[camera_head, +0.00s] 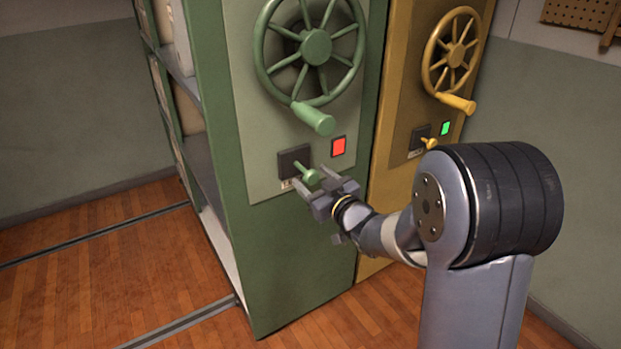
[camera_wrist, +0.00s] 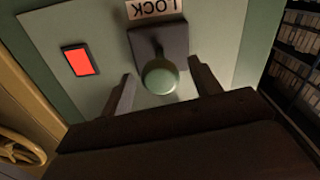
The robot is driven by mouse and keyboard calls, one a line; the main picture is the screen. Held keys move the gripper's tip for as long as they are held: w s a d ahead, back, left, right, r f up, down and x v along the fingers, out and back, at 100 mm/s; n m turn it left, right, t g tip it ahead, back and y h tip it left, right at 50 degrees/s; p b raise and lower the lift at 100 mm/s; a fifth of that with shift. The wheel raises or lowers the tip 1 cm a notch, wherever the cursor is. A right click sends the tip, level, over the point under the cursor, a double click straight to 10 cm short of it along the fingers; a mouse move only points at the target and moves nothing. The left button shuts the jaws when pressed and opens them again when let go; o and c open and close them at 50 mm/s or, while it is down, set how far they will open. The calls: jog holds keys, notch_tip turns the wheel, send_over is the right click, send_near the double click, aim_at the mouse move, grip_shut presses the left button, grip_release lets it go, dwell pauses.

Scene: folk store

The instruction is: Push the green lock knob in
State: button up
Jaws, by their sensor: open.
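The green lock knob (camera_head: 306,173) sticks out from a dark square plate (camera_head: 291,160) on the green shelf unit's panel. My gripper (camera_head: 315,190) is open just in front of it, with the fingers on either side of the knob. In the wrist view, the round knob end (camera_wrist: 160,76) sits between the two fingertips (camera_wrist: 164,90), with a gap to each finger. A "LOCK" label (camera_wrist: 155,9) shows upside down beside the plate. I cannot tell whether any part of my gripper touches the knob.
A lit red square (camera_head: 338,147) is right of the knob. The green handwheel (camera_head: 316,47) with its crank handle (camera_head: 313,118) is above my gripper. The yellow unit (camera_head: 398,100) stands to the right with its own handwheel, yellow knob (camera_head: 430,143) and lit green square (camera_head: 445,129).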

jog(key=shift+x, duration=0.85)
jog(key=shift+a, duration=0.1)
grip_shut()
